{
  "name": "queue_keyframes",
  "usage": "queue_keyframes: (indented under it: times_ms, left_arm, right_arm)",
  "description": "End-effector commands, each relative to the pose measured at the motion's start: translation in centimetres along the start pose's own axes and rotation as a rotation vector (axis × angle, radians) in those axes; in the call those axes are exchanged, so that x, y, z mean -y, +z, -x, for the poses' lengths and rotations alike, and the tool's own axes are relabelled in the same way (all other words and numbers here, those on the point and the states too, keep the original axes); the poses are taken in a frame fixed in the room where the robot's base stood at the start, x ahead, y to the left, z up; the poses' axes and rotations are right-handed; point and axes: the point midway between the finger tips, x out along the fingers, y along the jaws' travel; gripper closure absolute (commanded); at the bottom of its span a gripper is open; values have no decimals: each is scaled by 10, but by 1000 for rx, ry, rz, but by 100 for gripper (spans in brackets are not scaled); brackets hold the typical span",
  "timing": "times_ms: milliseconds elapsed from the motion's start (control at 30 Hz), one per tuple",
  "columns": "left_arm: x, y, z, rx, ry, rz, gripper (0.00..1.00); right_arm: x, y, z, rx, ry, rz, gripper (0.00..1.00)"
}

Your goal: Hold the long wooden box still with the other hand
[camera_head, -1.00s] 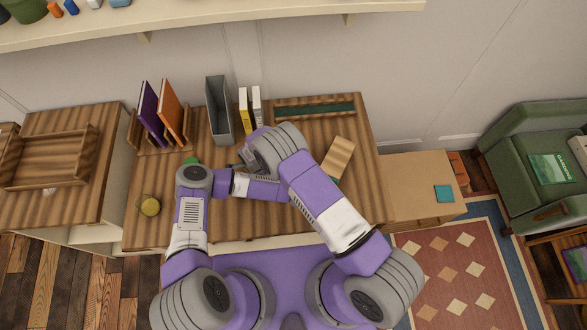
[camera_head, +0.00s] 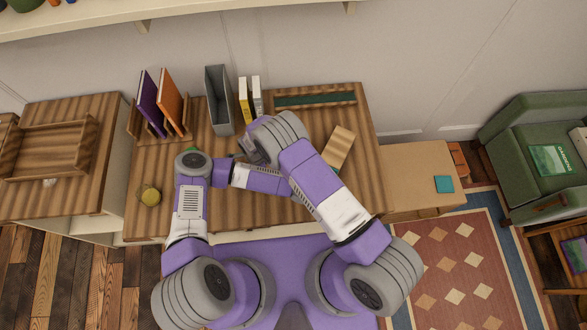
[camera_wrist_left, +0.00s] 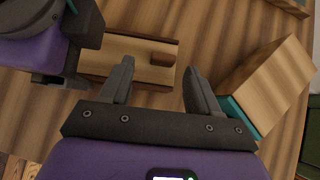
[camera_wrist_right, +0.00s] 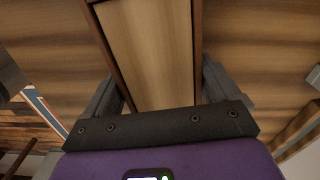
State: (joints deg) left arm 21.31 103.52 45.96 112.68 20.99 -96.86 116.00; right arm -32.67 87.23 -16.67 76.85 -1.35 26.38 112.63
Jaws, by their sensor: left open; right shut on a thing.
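The long wooden box has a pale top panel between darker edges. In the left wrist view the box (camera_wrist_left: 115,58) lies on the desk with a dark notch near its right end. My right gripper (camera_wrist_right: 158,75) is shut across the box (camera_wrist_right: 145,45), one finger along each side. It grips the box toward its left part in the left wrist view. In the head view my arms hide the box and most of both grippers.
A pale wooden block with a teal edge (camera_head: 339,146) lies right of my arms. A grey holder (camera_head: 218,100), upright books (camera_head: 250,98) and a long tray (camera_head: 316,98) stand at the back.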

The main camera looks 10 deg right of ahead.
Motion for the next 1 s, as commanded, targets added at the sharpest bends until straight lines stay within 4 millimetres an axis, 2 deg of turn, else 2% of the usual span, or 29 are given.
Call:
queue_keyframes:
  times_ms: [33, 200, 400, 567, 867, 900, 967, 1000]
  left_arm:
    - [2, 0, 12, 0, -6, -2, 38]
    - [1, 0, 48, 0, -4, -1, 38]
    - [0, 0, 74, 0, -1, 0, 38]
    - [0, 0, 80, 0, 1, 0, 38]
    - [0, 0, 80, 0, 1, 0, 38]
    - [0, 0, 80, 0, 1, 0, 38]
    - [0, 0, 80, 0, 1, 0, 38]
    - [0, 0, 80, 0, 1, 0, 38]
  right_arm:
    - [-1, 1, -1, 0, 2, 1, 49]
    - [-1, 1, -1, 0, 3, 1, 49]
    - [-1, 1, -1, 0, 3, 2, 49]
    - [-1, 0, -1, 0, 3, 2, 49]
    - [-1, 0, -1, 0, 3, 2, 49]
    - [-2, 0, -1, 0, 3, 2, 7]
    - [-1, 0, -1, 0, 3, 2, 0]
    - [-1, 0, -1, 0, 3, 1, 0]
